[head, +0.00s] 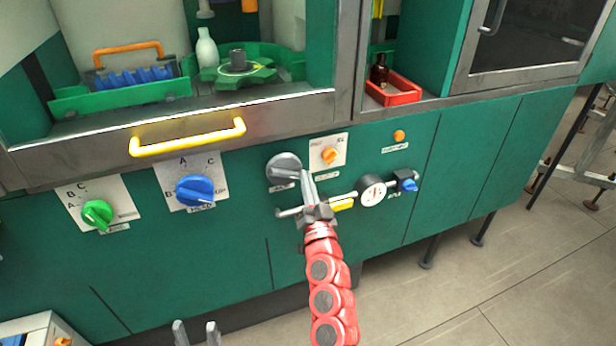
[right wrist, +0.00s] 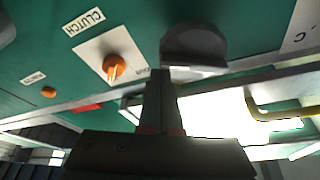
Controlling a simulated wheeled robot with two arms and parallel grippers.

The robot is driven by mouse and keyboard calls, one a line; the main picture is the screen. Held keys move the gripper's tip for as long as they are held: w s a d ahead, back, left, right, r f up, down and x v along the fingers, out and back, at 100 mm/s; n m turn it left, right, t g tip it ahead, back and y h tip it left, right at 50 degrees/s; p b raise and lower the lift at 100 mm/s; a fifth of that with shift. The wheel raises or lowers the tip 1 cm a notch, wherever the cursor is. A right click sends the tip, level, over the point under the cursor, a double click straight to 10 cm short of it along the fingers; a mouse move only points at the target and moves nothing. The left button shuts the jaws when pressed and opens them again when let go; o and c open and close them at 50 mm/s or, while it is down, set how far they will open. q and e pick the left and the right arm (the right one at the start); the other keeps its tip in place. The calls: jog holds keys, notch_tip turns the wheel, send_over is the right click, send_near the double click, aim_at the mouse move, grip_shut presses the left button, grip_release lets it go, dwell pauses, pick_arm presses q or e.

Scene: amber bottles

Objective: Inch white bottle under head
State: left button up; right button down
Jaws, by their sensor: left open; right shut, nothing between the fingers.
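The white bottle (head: 207,48) stands upright in the green carrier (head: 236,78) behind the front rail. A dispensing head part (head: 205,8) shows above it, cut off by the top edge. A round grey button (head: 284,168) is on the green front panel; it also shows in the right wrist view (right wrist: 193,46). My right gripper (head: 307,174) is shut and empty, its tips at the button's right edge; I cannot tell whether they touch. In the right wrist view its fingers (right wrist: 160,92) point at the panel beside the button. My left gripper (head: 196,332) is open and empty at the bottom edge.

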jog(key=shift+a+f+m, duration=0.2)
jog(key=shift+f+m, duration=0.05)
jog(key=shift+m, duration=0.05)
